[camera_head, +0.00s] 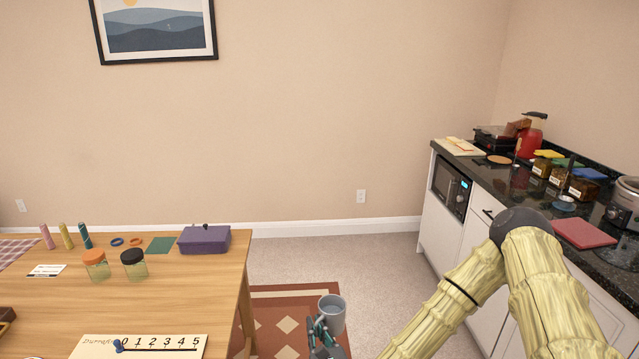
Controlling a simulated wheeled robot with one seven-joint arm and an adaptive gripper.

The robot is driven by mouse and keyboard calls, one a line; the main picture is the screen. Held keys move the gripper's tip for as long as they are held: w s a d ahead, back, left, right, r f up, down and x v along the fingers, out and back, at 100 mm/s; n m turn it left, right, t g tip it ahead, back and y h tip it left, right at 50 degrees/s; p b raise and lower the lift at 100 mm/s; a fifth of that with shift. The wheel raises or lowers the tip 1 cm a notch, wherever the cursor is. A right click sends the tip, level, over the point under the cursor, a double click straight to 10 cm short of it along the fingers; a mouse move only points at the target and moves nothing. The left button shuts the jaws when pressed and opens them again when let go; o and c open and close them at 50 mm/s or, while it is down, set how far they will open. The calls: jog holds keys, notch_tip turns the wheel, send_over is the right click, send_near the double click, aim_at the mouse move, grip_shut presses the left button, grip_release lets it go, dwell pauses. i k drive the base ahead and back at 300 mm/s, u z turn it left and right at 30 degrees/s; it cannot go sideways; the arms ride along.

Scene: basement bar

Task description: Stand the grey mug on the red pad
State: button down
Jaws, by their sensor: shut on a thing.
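The grey mug (332,312) is at the bottom middle of the head view, upright or nearly so, in the air over the patterned rug. My gripper (319,334) is shut on it at its lower left side; its fingertips are partly hidden by the mug and the frame edge. The red pad (583,234) lies flat on the black counter at the right, well apart from the mug, and nothing stands on it. My arm rises between the mug and the counter.
A wooden table (190,291) stands at the left with a purple box (204,240). Open floor lies between table and counter.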

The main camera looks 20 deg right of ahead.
aim_at(577, 230)
jog(key=z, duration=0.55)
jog(key=i, duration=0.55)
jog(key=z, duration=0.6)
